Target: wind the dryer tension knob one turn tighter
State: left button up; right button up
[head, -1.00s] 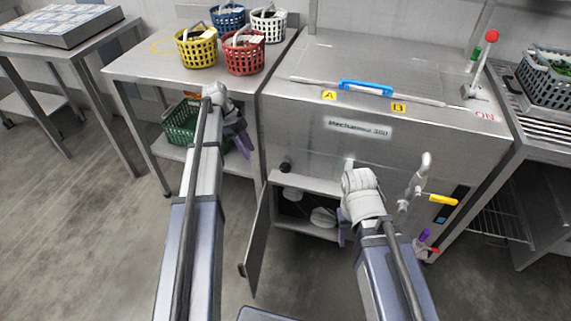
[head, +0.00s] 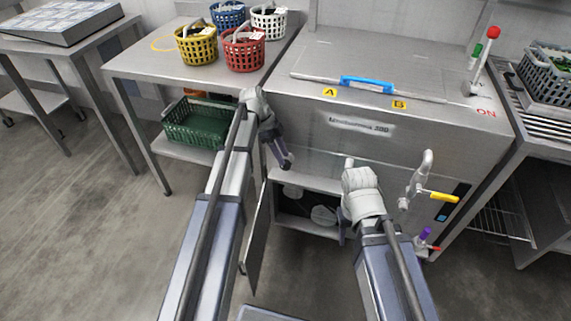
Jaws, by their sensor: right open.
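The steel machine (head: 300,125) stands at centre, with an open cabinet below its front panel. The small black knob on its front, left above the cabinet opening, is covered by my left gripper (head: 286,162) in the head view. That gripper points down at the knob's place; I cannot tell whether its jaws touch or surround it, or whether they are open. My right gripper (head: 342,238) is open in front of the cabinet opening, mostly hidden by its own wrist.
The cabinet door (head: 257,240) hangs open toward me below my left gripper. A yellow-handled tap lever (head: 444,197) is on the machine's right front. A green crate (head: 190,124) sits on the left table's shelf. A red-topped lever (head: 484,58) stands at the machine's right.

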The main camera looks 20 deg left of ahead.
aim_at(286, 161)
pick_arm(q)
jog(key=shift+b+x, duration=1.3)
jog(key=shift+x, duration=0.75)
pick_arm(e)
jog(key=shift+f, duration=1.9)
pick_arm(q)
jog(key=shift+a, duration=0.1)
pick_arm(e)
jog(key=shift+d, duration=0.1)
pick_arm(q)
grip_shut()
